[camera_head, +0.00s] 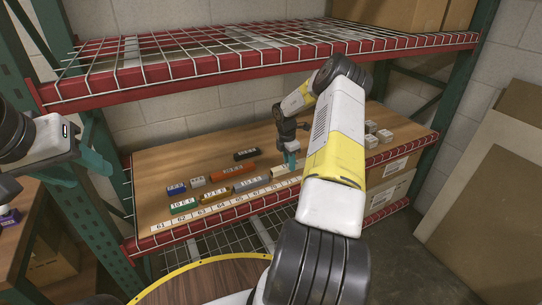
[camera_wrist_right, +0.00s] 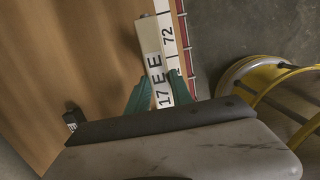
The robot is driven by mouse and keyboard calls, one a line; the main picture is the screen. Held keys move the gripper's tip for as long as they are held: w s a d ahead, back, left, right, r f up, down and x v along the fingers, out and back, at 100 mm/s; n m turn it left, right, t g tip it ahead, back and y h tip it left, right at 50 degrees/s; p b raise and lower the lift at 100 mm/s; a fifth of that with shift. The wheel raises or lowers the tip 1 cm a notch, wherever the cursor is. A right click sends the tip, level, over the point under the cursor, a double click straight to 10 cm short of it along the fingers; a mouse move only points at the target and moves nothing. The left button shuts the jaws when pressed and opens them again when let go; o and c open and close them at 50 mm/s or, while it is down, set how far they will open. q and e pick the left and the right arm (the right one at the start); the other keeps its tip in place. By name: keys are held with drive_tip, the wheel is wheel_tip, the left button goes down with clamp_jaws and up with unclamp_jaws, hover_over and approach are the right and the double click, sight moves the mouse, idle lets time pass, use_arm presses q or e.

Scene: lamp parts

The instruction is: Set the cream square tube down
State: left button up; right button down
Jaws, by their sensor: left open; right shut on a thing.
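The cream square tube (camera_wrist_right: 152,50) carries a black-on-white label, "17 E E", and lies between the teal fingers of my right gripper (camera_wrist_right: 160,92) in the right wrist view. The gripper is shut on it. In the head view the tube (camera_head: 278,172) shows beside my right gripper (camera_head: 290,160), low over the wooden shelf (camera_head: 160,160) near its numbered front strip. I cannot tell whether the tube touches the shelf. My left gripper (camera_head: 92,158) is open at the far left, away from the tube, by the green rack post.
Several coloured labelled tubes, among them an orange one (camera_head: 220,173) and a green one (camera_head: 183,206), lie left of the right gripper. Small grey blocks (camera_head: 384,136) stand at the right. A red-edged wire shelf (camera_head: 200,55) is above. A yellow-rimmed round table (camera_head: 205,280) is in front.

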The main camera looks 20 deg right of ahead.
drive_tip(key=shift+w+d, duration=0.25)
drive_tip(key=shift+w, duration=0.6)
drive_tip(key=shift+w+f, duration=0.1)
drive_tip(key=shift+f, duration=1.7)
drive_tip(key=shift+f, duration=0.1)
drive_tip(key=c, duration=1.1)
unclamp_jaws()
drive_tip(key=shift+c, duration=0.2)
drive_tip(key=r, duration=0.5)
drive_tip(key=a+r, duration=0.1)
drive_tip(key=r, duration=0.1)
drive_tip(key=shift+r, duration=0.35)
drive_tip(key=shift+d, duration=0.1)
